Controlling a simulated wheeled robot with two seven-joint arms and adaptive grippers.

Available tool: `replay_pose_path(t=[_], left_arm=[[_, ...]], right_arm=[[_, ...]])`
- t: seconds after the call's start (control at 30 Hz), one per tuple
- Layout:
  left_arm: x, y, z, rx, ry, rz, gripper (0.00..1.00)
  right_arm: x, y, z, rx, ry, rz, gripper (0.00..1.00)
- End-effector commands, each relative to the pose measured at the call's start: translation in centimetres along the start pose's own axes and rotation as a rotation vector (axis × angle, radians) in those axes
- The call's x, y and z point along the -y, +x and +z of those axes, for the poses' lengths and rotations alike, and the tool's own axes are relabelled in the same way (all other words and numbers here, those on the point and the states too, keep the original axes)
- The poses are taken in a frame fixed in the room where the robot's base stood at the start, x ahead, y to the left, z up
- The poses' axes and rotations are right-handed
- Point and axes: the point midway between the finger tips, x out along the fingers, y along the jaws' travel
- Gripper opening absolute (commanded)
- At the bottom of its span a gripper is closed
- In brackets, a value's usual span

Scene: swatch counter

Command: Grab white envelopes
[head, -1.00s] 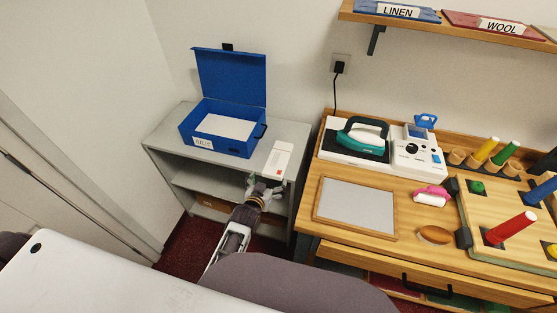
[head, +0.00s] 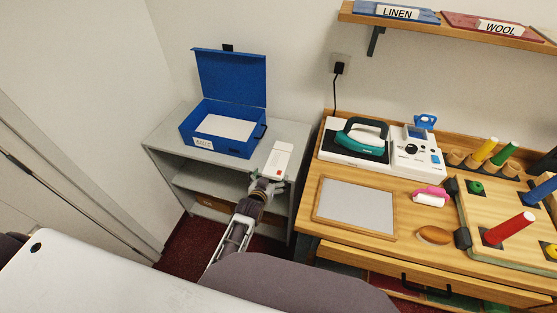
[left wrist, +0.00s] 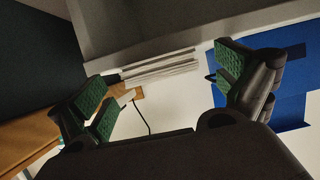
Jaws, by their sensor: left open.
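The white envelopes (head: 278,157) lie in a small flat stack near the right front edge of the grey shelf top, with a small red mark on the top one. My left gripper (head: 268,182) is just in front of the stack's near end, open and empty. In the left wrist view the envelopes (left wrist: 158,68) show edge-on as several thin white layers, between and beyond the spread green-padded fingers (left wrist: 168,82). Whether any finger touches them I cannot tell. My right gripper is not in view.
An open blue box (head: 215,146) with white paper inside stands on the grey shelf unit (head: 166,136), left of the envelopes. To the right is a wooden table (head: 330,228) with an iron (head: 361,138), a framed grey board (head: 355,208) and colored spools.

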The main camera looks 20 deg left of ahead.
Motion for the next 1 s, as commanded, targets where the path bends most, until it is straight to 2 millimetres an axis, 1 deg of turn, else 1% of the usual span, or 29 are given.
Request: replay_pose_path(t=[0.1, 0.23, 0.73, 0.77, 1.0], left_arm=[[0.0, 0.9, 0.0, -0.001, 0.000, 0.000, 1.00], [0.0, 1.4, 0.0, 0.000, 0.000, 0.001, 1.00], [0.0, 1.5, 0.0, 0.000, 0.000, 0.001, 1.00], [0.0, 1.5, 0.0, 0.000, 0.000, 0.001, 0.99], [0.0, 1.5, 0.0, 0.000, 0.000, 0.001, 0.68]], right_arm=[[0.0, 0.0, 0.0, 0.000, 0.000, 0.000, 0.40], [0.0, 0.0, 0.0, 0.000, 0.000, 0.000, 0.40], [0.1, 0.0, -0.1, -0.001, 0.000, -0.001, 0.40], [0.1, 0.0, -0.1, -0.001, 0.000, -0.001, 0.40], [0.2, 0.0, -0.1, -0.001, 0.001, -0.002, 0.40]])
